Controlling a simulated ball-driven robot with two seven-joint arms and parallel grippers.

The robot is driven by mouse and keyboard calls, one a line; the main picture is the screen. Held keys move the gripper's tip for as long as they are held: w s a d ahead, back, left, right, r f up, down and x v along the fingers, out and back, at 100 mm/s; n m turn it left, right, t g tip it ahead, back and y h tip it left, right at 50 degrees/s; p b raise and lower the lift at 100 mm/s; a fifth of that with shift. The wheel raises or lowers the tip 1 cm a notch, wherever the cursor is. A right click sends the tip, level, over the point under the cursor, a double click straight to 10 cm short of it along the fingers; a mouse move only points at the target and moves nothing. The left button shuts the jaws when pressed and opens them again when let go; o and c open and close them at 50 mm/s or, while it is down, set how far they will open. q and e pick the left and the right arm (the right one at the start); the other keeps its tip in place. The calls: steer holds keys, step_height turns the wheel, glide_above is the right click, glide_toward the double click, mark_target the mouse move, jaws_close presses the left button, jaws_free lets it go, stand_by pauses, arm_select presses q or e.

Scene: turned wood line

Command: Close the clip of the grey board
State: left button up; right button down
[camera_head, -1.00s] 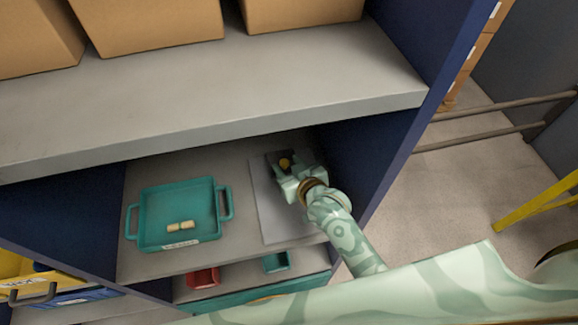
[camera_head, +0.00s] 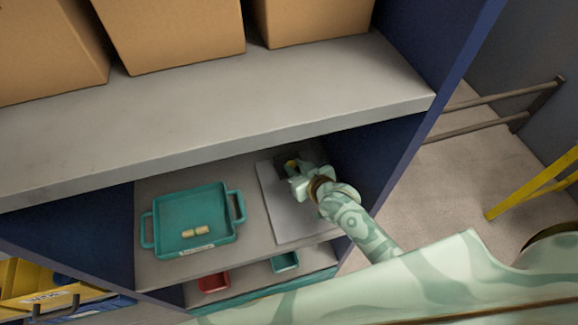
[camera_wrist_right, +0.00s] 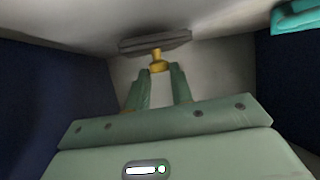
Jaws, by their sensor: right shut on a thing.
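The grey board (camera_head: 281,213) lies flat on the lower shelf, right of the teal tray. Its dark clip (camera_head: 280,160) is at the board's far end, with a yellow knob (camera_head: 291,164) on it. My right gripper (camera_head: 294,172) reaches in from the right over the board. In the right wrist view, its fingers (camera_wrist_right: 158,72) are shut on the yellow knob (camera_wrist_right: 157,56), and the clip's dark grey bar (camera_wrist_right: 155,42) lies just beyond. The gripper hides part of the clip in the head view, and I cannot tell how far the clip is open. My left gripper is not in view.
A teal tray (camera_head: 158,230) with two small wooden pieces (camera_head: 195,231) stands left of the board. The blue side panel (camera_head: 385,165) is close to the right of my wrist. The upper shelf (camera_head: 200,120) overhangs, with cardboard boxes (camera_head: 180,40). Small red (camera_head: 213,281) and teal bins (camera_head: 285,262) sit below.

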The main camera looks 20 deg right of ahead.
steer(key=c, duration=1.6)
jaws_free()
steer(key=shift+c, duration=0.2)
steer(key=o, duration=0.4)
steer(key=shift+o, duration=0.2)
steer(key=shift+s, duration=0.2)
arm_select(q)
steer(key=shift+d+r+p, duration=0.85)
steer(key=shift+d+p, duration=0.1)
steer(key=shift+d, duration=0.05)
arm_select(e)
steer(key=v, duration=1.6)
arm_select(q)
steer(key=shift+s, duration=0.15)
arm_select(e)
steer(key=shift+s, duration=0.1)
